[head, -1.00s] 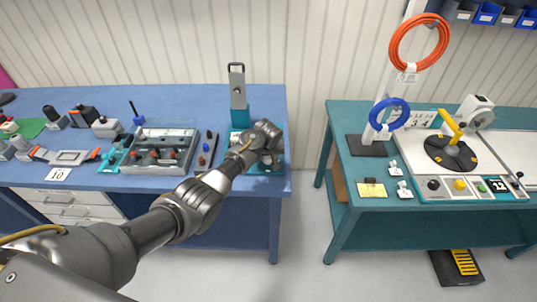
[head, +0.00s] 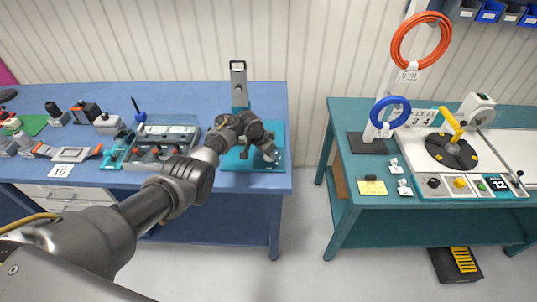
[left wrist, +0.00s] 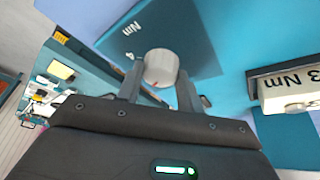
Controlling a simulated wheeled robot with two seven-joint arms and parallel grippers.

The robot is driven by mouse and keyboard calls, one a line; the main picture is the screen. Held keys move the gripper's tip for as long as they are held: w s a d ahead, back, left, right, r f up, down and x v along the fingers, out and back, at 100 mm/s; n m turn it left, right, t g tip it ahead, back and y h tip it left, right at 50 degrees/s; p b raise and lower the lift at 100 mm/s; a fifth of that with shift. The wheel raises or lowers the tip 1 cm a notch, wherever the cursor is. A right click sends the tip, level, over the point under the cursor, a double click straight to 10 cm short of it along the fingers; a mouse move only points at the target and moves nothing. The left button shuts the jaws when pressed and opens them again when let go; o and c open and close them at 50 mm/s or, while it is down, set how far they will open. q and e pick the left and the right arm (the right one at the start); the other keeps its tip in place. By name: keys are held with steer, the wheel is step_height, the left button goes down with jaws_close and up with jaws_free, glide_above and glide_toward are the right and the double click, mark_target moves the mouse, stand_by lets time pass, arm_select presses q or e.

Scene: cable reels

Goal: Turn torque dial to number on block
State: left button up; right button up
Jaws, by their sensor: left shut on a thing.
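The torque dial (left wrist: 160,68) is a round pale grey knob with a red mark, on a blue-teal face in the left wrist view. My left gripper (left wrist: 160,92) has one finger on each side of the dial and is shut on it. "4 Nm" is printed on the face near the dial. A pale block (left wrist: 288,88) reading "3 Nm" sits in a dark holder at the right. In the head view my left gripper (head: 268,153) is over the teal torque fixture (head: 235,162), whose grey upright (head: 238,80) stands behind. The arm hides the dial there.
The blue bench (head: 200,95) holds a grey tray (head: 120,160) of parts and a "10" card (head: 60,170) left of the fixture. A teal table (head: 350,190) with a turntable machine (head: 452,152) and cable reels stands right, across a gap.

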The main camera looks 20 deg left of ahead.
arm_select(q)
steer(key=m+b, duration=0.1)
steer(key=b, duration=0.1)
steer(key=m+g+b, duration=0.1)
steer(key=m+b, duration=0.1)
steer(key=m+h+b, duration=0.1)
steer(key=b, duration=0.1)
steer(key=shift+w+a+f, duration=0.1)
steer(key=shift+f, duration=0.2)
steer(key=shift+r+m+g+b, duration=0.2)
steer(key=shift+m+g+b, duration=0.2)
steer(key=shift+m+b, duration=0.5)
steer(key=o, duration=1)
steer(key=shift+r, duration=0.1)
steer(key=p+v, duration=0.1)
steer(key=v, duration=0.9)
steer(key=shift+a+r, duration=0.3)
steer(key=shift+a, duration=0.05)
